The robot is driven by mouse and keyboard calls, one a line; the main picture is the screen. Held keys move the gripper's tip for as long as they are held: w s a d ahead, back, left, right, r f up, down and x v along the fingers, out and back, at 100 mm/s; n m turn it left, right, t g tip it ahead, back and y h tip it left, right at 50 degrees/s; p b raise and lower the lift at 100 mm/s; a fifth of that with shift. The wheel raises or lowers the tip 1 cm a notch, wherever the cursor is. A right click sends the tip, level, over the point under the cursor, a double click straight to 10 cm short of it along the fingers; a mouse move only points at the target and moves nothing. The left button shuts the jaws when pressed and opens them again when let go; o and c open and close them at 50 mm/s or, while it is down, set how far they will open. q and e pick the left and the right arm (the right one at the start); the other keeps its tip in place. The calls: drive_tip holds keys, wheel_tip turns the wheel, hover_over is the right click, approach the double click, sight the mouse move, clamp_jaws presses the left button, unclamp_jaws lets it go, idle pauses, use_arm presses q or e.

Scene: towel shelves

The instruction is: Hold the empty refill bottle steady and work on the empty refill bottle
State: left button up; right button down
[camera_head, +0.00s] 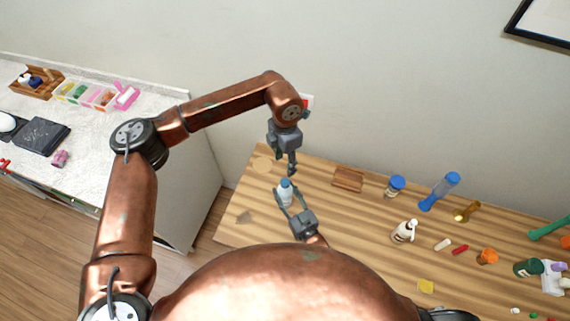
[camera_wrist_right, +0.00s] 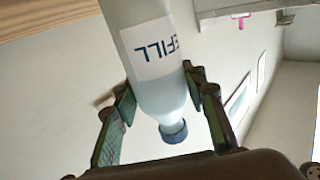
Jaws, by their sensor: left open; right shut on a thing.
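The refill bottle (camera_head: 286,197) is a small pale, translucent bottle with a blue cap, near the left part of the wooden table. My right gripper (camera_head: 291,195) comes from the near side, its fingers shut on either side of the bottle. In the right wrist view the bottle (camera_wrist_right: 155,85) shows between the green-padded fingers, with a white label reading "EFILL" upside down and the blue cap (camera_wrist_right: 173,131) in place.
A white counter (camera_head: 95,130) with trays is at left. The wall is behind.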

drive_tip(key=c, duration=1.1)
unclamp_jaws()
drive_tip(key=shift+c, duration=0.2)
drive_tip(key=v, duration=1.2)
